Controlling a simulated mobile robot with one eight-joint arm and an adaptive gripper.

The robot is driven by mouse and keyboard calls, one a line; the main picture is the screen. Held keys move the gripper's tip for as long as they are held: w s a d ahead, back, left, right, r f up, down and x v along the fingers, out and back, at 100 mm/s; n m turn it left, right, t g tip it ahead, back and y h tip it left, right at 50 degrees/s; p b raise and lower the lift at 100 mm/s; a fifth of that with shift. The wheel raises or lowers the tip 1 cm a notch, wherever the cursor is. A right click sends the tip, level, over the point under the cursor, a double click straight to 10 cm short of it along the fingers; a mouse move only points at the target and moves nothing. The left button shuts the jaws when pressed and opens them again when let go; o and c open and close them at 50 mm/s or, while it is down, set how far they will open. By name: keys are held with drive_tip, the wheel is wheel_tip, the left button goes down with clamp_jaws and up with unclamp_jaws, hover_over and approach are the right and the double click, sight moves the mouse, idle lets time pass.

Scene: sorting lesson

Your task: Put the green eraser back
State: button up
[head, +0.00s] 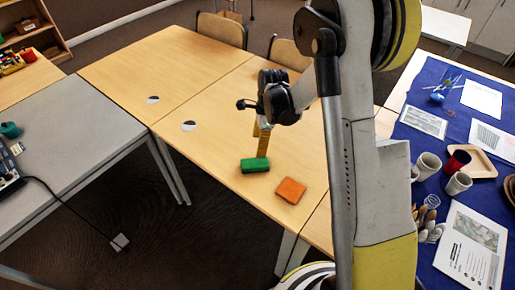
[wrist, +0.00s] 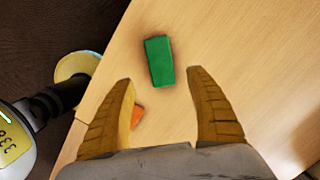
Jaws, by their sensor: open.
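The green eraser (head: 255,165) is a small block lying on the light wooden table (head: 225,90). In the wrist view the green eraser (wrist: 159,61) lies just beyond the gap between my fingertips, apart from both. My gripper (head: 263,137) hangs above the table by the green eraser in the head view, partly hidden behind its own wrist. In the wrist view my gripper (wrist: 163,75) is open, its two yellow ridged fingers wide apart with nothing between them. An orange block (head: 290,190) lies to the right of the green one, and it shows partly behind the left finger (wrist: 137,115).
A blue-covered table (head: 432,75) with cups, brushes and papers stands at the right. A grey table (head: 75,120) with equipment stands at the left. Chairs (head: 222,29) stand behind the wooden tables. The wooden surface around the blocks is mostly clear.

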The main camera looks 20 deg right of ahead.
drive_tip(key=s+r+n+t, duration=0.1)
drive_tip(key=s+r+n, duration=0.15)
drive_tip(key=r, duration=0.25)
drive_tip(key=s+a+r+n+t+h, duration=0.1)
drive_tip(key=s+r+n, duration=0.15)
drive_tip(key=r, duration=0.35)
drive_tip(key=s+r+n+t, duration=0.1)
drive_tip(key=s+r+n, duration=0.15)
drive_tip(key=r, duration=0.25)
drive_tip(key=s+r+n+t, duration=0.2)
drive_tip(key=s+r+n, duration=0.1)
drive_tip(key=s+n, duration=0.3)
drive_tip(key=s+r+n+t, duration=0.1)
drive_tip(key=s+r+n, duration=0.2)
drive_tip(key=s+n, duration=0.3)
drive_tip(key=shift+s+a+r+n+t+h, duration=0.3)
drive_tip(key=shift+s+r+n+t+h, duration=0.1)
drive_tip(key=shift+s, duration=0.65)
